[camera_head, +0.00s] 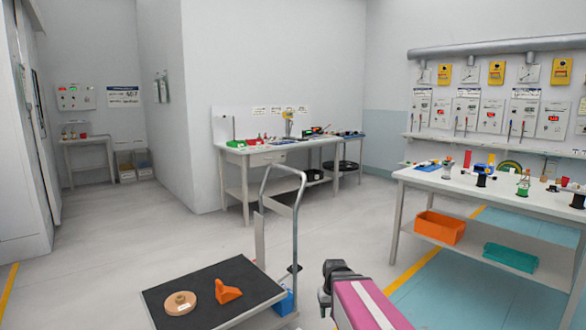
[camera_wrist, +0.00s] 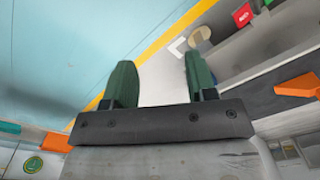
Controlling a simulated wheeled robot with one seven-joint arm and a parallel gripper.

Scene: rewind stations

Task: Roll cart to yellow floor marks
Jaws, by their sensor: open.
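The cart, with a black-matted deck (camera_head: 190,300) and an upright grey push handle (camera_head: 283,172), stands at the bottom centre-left in the head view. A round tan disc (camera_head: 180,303) and an orange wedge (camera_head: 227,291) lie on the deck. A yellow floor line (camera_head: 415,270) edges the blue floor at right; another yellow line (camera_head: 9,290) is at far left. A yellow line also crosses the wrist view (camera_wrist: 180,28), with a white corner-shaped mark (camera_wrist: 177,47) beside it. My gripper (camera_wrist: 157,82) is open, its two green fingers apart with nothing between them.
A workbench (camera_head: 262,150) stands behind the cart against the wall. A table (camera_head: 500,195) at right holds spools above an orange bin (camera_head: 440,228) and a teal bin (camera_head: 510,257). A small table (camera_head: 85,140) is at back left. Grey floor left of the cart is clear.

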